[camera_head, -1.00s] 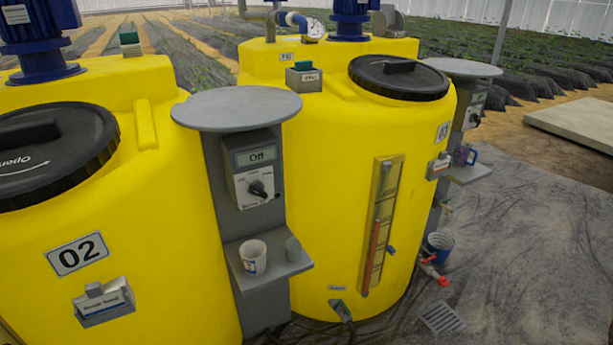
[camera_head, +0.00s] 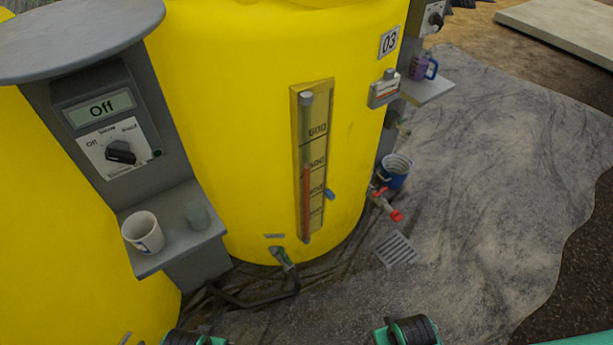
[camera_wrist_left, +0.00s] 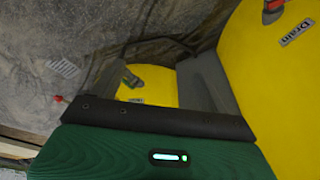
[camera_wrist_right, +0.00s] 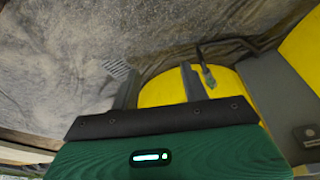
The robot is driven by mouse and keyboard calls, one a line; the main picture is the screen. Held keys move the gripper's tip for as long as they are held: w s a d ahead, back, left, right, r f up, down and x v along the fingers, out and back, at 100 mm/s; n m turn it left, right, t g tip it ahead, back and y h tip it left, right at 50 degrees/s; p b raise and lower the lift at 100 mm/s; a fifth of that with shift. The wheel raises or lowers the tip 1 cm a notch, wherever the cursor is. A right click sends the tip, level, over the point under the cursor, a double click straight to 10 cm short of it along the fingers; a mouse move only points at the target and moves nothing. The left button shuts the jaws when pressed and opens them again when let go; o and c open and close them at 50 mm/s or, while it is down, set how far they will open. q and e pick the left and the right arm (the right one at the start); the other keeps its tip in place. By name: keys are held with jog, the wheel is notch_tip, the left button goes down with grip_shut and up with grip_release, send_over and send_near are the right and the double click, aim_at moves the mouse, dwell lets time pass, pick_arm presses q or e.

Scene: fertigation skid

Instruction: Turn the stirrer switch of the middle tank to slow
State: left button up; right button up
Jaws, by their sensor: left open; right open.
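The stirrer switch is a black knob (camera_head: 120,152) on a white dial plate in a grey control box (camera_head: 105,125), at left in the head view. Its display (camera_head: 101,108) reads "Off"; the dial carries several position labels, the first "Off". The box stands between the yellow tank at far left (camera_head: 50,230) and tank 03 (camera_head: 235,120). The left tank's number plate is out of view now. My left gripper (camera_wrist_left: 155,85) and right gripper (camera_wrist_right: 162,85) are open and empty, low in front of the tanks and away from the knob. Only green and black gripper parts show at the head view's bottom edge.
A round grey top (camera_head: 75,35) overhangs the box. A hose (camera_head: 255,303) lies near the tank foot. The floor at right is mostly clear.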

pick_arm(q)
notch_tip(320, 180, up, 9)
jog(key=a+b, duration=0.1)
pick_arm(e)
jog(key=w+v, duration=0.2)
jog(key=v, duration=0.5)
jog(key=s+f, duration=0.3)
jog(key=f, duration=0.8)
jog(key=s+d+f+g, duration=0.1)
jog(key=s+f, duration=0.2)
jog(key=f, duration=0.8)
jog(key=s+f, duration=0.4)
jog(key=f, duration=0.7)
pick_arm(q)
jog(key=m+t+y+p, duration=0.2)
jog(key=m+t+y, duration=0.3)
jog(key=t, duration=1.2)
send_near(122, 161)
jog(key=shift+n+y, duration=0.3)
jog(key=p+x, duration=0.3)
jog(key=x, duration=0.7)
jog(key=shift+d+p, duration=0.15)
jog(key=shift+p, duration=0.2)
jog(key=shift+w, duration=0.35)
pick_arm(e)
jog(key=s+d+f, duration=0.2)
jog(key=s, duration=0.7)
jog(key=shift+s+d+g, duration=0.2)
jog(key=shift+s+g, duration=0.1)
jog(key=shift+s, duration=0.1)
